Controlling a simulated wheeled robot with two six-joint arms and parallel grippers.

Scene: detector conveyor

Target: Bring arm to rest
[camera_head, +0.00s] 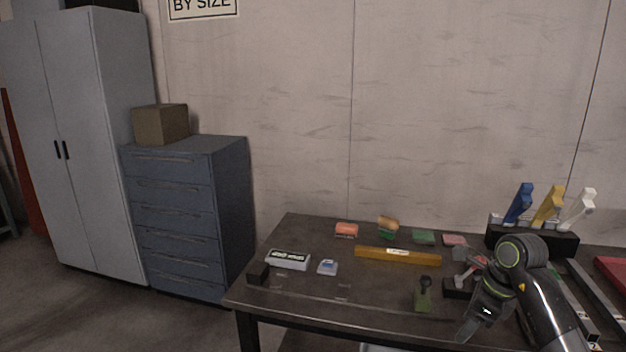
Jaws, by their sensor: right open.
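My right arm comes in from the lower right over the dark table (315,306). Its gripper (468,335) hangs tilted down near the table's front edge, to the right of a small green device (423,297). It is open, and nothing shows between its fingers. My left arm and gripper are not in view.
A yellow bar (398,256) lies mid-table, with small coloured blocks behind it. A white box (288,260) sits at left. A dark rack (535,242) holds blue, yellow and white tools at back right. Dark rails (592,283) lie at right. The front-left tabletop is mostly clear.

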